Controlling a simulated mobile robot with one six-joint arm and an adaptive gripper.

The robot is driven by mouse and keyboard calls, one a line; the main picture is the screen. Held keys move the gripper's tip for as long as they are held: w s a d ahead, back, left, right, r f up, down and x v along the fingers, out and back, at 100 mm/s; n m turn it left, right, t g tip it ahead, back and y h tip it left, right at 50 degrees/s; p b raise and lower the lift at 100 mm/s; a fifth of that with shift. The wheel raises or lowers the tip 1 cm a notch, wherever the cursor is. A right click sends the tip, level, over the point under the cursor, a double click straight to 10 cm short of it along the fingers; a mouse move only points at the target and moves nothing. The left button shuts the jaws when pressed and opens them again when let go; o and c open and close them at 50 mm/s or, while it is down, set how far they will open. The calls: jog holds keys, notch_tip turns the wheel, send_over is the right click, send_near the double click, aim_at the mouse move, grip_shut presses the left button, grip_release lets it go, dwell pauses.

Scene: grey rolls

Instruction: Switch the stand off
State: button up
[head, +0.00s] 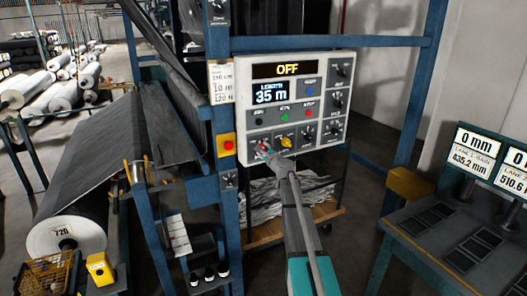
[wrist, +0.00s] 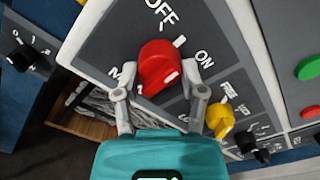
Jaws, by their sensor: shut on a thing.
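My gripper (wrist: 162,80) is shut on the red knob, one finger on each side. In the head view my gripper (head: 267,153) reaches the panel's lower left corner and hides much of the knob.
A yellow knob (wrist: 221,119) and a black knob (wrist: 252,147) are close to my right finger in the wrist view. A red button (head: 227,145) is on the blue post left of the panel. A dark roll (head: 90,165) lies at left, a bench (head: 440,235) at right.

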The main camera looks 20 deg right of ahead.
jog(key=n, duration=0.4)
jog(key=shift+n, duration=1.9)
jog(key=o, duration=1.2)
jog(key=shift+c, duration=0.2)
jog(key=s, duration=1.2)
jog(key=shift+d, duration=0.25)
